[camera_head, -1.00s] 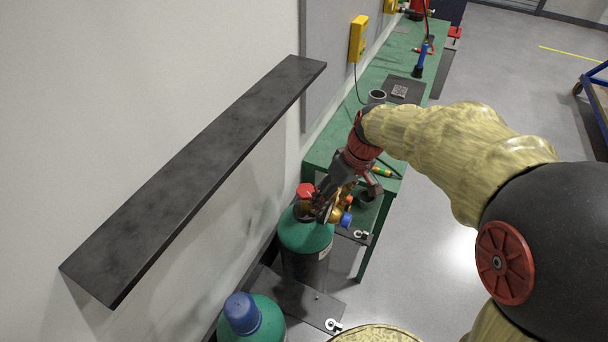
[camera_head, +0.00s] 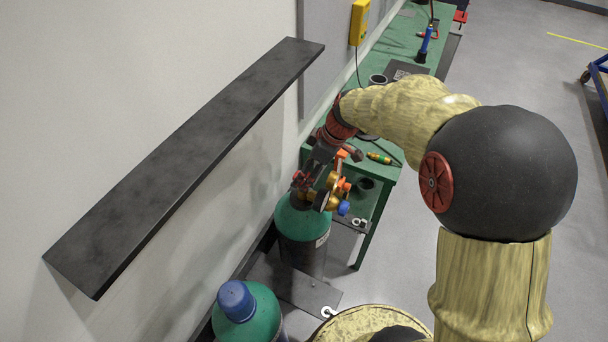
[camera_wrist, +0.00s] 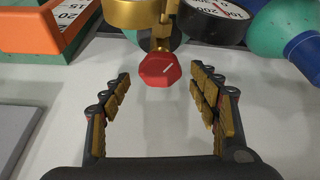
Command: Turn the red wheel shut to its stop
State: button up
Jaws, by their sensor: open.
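The red wheel (camera_wrist: 160,70) is a small faceted knob with a pale line on its face. In the wrist view it sits on a brass stem, centred between the fingertips of my gripper (camera_wrist: 160,88). My gripper is open, with a finger on each side and visible gaps to the wheel. In the head view the wheel (camera_head: 301,179) is partly hidden by my gripper at the top of a green cylinder (camera_head: 302,222). Brass regulator fittings (camera_head: 331,190) with orange parts and a blue cap stand beside it.
The wrist view shows an orange-edged gauge (camera_wrist: 28,32) at upper left and a dark-rimmed gauge (camera_wrist: 215,18) at upper right. A second green cylinder (camera_head: 262,318) stands nearer. A dark shelf (camera_head: 190,160) juts from the wall; a green bench (camera_head: 400,50) lies beyond.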

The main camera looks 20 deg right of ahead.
jog(key=shift+x, duration=0.75)
jog(key=c, duration=0.3)
jog(key=c, duration=0.8)
jog(key=shift+c, duration=0.4)
